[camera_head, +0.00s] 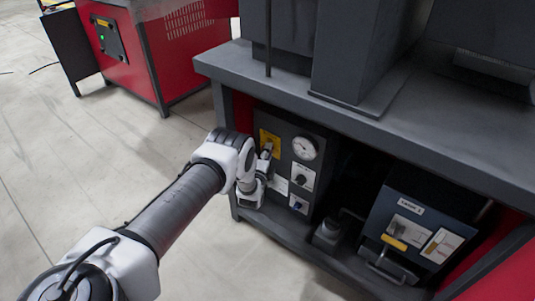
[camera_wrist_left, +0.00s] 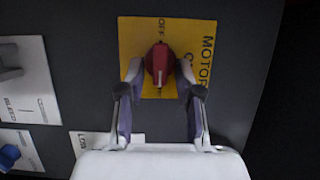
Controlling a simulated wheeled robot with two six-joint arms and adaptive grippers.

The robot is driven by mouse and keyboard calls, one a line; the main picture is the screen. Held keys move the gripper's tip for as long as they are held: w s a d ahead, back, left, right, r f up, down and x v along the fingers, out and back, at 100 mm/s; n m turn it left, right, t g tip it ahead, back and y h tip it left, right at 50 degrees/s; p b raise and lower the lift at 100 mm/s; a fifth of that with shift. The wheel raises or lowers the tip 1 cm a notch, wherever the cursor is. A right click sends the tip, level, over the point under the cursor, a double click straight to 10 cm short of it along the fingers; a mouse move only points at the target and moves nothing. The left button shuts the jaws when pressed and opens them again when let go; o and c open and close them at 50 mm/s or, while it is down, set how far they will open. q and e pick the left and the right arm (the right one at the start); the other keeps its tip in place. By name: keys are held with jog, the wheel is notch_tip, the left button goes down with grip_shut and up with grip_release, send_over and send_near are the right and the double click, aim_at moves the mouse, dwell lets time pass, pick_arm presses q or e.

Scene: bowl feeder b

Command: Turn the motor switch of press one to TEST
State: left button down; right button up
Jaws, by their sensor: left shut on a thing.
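The motor switch is a red knob (camera_wrist_left: 159,60) with a pale line, on a yellow plate (camera_wrist_left: 198,34) marked MOTOR and OFF in the left wrist view. The line on the knob runs roughly up and down in that view; I cannot tell which mark it points at. The fingers of my left gripper (camera_wrist_left: 160,82) are closed on the knob from both sides and cover part of the plate's lower markings. In the head view the yellow plate (camera_head: 270,139) is at the upper left of the dark control panel (camera_head: 318,141), with my left gripper (camera_head: 266,153) in front of it.
A round gauge (camera_head: 304,148), a black knob (camera_head: 301,180) and a blue knob (camera_head: 298,205) are right of my gripper. The grey bench top (camera_head: 440,135) overhangs the panel. A blue-grey box (camera_head: 415,228) stands on the lower shelf.

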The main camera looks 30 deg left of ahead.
dwell(0.4)
pick_arm(q)
jog(key=c, duration=1.2)
grip_release()
jog(key=shift+o, duration=0.2)
jog(key=v, duration=1.2)
